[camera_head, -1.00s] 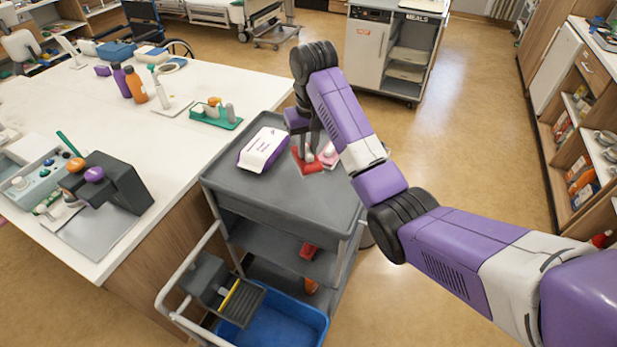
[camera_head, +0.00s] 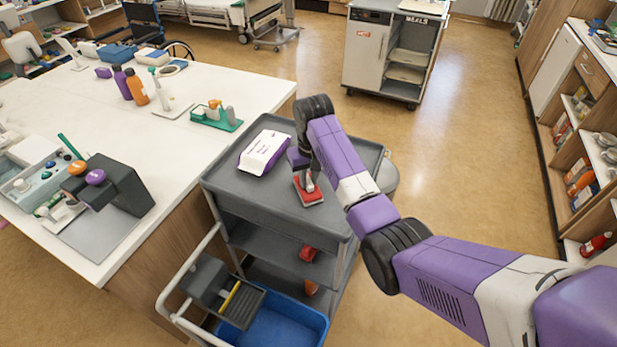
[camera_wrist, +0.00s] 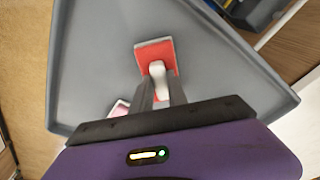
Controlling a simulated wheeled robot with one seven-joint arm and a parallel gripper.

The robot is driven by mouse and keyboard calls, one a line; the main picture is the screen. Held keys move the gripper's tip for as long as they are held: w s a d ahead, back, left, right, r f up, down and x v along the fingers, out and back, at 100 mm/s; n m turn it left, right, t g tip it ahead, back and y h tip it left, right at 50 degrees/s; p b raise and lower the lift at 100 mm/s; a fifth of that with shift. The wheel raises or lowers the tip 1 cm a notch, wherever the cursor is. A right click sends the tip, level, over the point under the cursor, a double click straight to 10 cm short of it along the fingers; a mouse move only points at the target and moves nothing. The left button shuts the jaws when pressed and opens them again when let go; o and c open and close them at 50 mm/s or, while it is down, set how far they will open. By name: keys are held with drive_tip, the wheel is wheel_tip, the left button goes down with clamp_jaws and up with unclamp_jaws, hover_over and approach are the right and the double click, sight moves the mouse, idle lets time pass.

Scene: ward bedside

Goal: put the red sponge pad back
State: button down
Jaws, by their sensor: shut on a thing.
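The red sponge pad (camera_head: 309,190) is over the grey top tray of the cart (camera_head: 250,205). It has a red face, a grey rim and a pale handle. In the wrist view the red pad (camera_wrist: 157,50) is just beyond my fingertips. My gripper (camera_head: 308,178) points down and is shut on its pale handle (camera_wrist: 158,80). I cannot tell whether the pad touches the tray. A pink item (camera_wrist: 119,108) shows partly beside my fingers in the wrist view; my arm hides it in the head view.
A white and purple wipes pack (camera_head: 264,152) lies on the tray, left of my gripper. A white counter (camera_head: 220,85) with bottles and a green caddy (camera_head: 217,118) stands at left. The cart's front tray area is clear. A blue bin (camera_head: 275,325) hangs below.

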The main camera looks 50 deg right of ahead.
drive_tip(key=shift+f, duration=0.15)
drive_tip(key=c, duration=1.3)
unclamp_jaws()
